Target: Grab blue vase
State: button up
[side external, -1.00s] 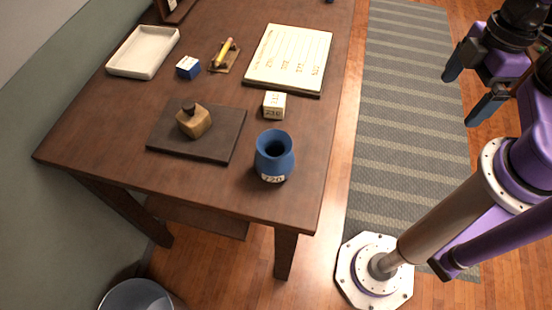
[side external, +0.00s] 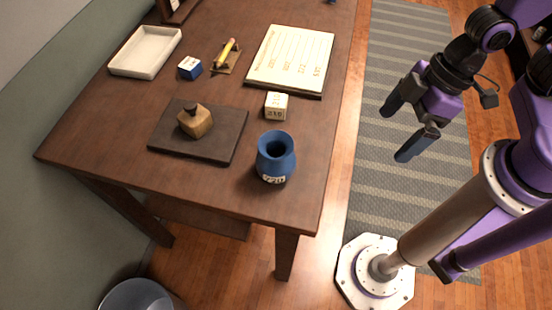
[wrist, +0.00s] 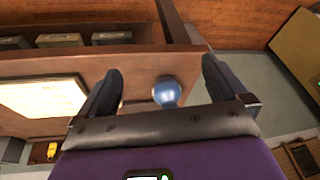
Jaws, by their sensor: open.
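The blue vase (side external: 275,158) stands upright near the front right corner of the wooden table (side external: 180,178), with a white label on its lower front. In the wrist view a rounded blue shape, which looks like the vase (wrist: 167,91), sits between my two fingers, some way beyond them. My gripper (side external: 408,128) is open and empty in the side view. It is to the right of the table, over the striped rug, apart from the vase. In the wrist view my gripper (wrist: 160,85) shows both dark fingers spread wide.
A small pale cube (side external: 276,106) stands just behind the vase. A dark board (side external: 222,150) carrying a wooden block (side external: 195,121) lies to its left. Farther back are a lettered board (side external: 290,60), a blue cube (side external: 190,68) and a white tray (side external: 146,52).

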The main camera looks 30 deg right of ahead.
aim_at(276, 162)
jog(key=w+a+f+t+y, duration=0.2)
jog(key=a+f, duration=0.1)
jog(key=a, duration=0.1)
jog(key=w+a+f+m+t+y, duration=0.1)
jog(key=w+a+f+y, duration=0.1)
jog(key=a+f, duration=0.1)
jog(key=w+a+f+t+y, duration=0.1)
jog(key=w+a+f+t, duration=0.1)
jog(key=a, duration=0.3)
jog(key=shift+a+f+t+y, duration=0.25)
jog(key=shift+f+t+y, duration=0.05)
jog(key=shift+f+y, duration=0.1)
jog(key=shift+w+a+t+y, duration=0.25)
jog(key=shift+a+t+y, duration=0.1)
jog(key=shift+t+y, duration=0.35)
jog(key=shift+x, duration=3.7)
jog(key=shift+c, duration=0.3)
jog(key=shift+r, duration=0.1)
jog(key=c, duration=0.9)
